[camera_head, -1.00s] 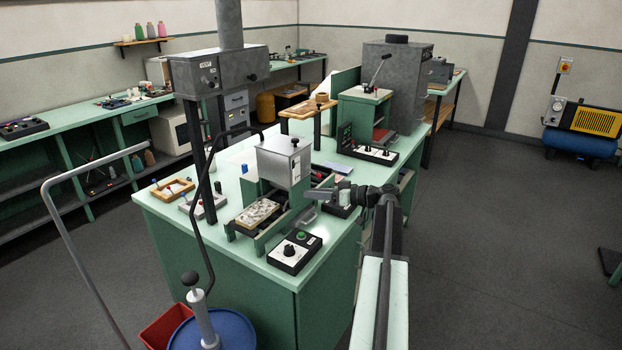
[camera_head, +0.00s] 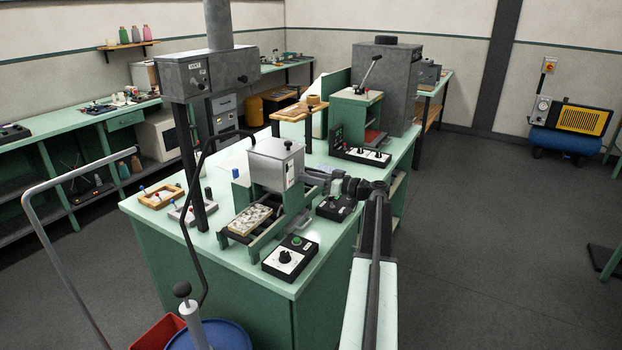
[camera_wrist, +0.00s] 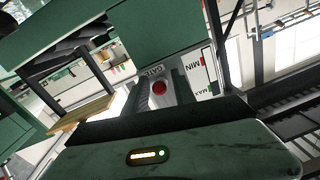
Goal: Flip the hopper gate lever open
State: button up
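The hopper (camera_head: 276,163) is a grey metal box on a green stand on the bench. In the wrist view, its light face (camera_wrist: 195,70) carries the words GATE, MIN and MAX. A round red knob (camera_wrist: 159,88), seemingly the gate lever's end, shows between my gripper's (camera_wrist: 163,80) two dark ribbed fingers. The fingers are open, with pale surface visible beside the knob; I cannot tell whether either touches it. In the head view, my gripper (camera_head: 313,179) is at the hopper's right side. The lever's shaft and angle are hidden there.
A control box with a green button (camera_head: 290,257) sits at the bench's front edge. Another small black box (camera_head: 336,207) lies below my arm. A tray of pale pieces (camera_head: 250,219) is in front of the hopper. Open floor (camera_head: 480,240) lies to the right.

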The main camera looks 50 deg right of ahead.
grip_shut()
jog(key=shift+s, duration=0.1)
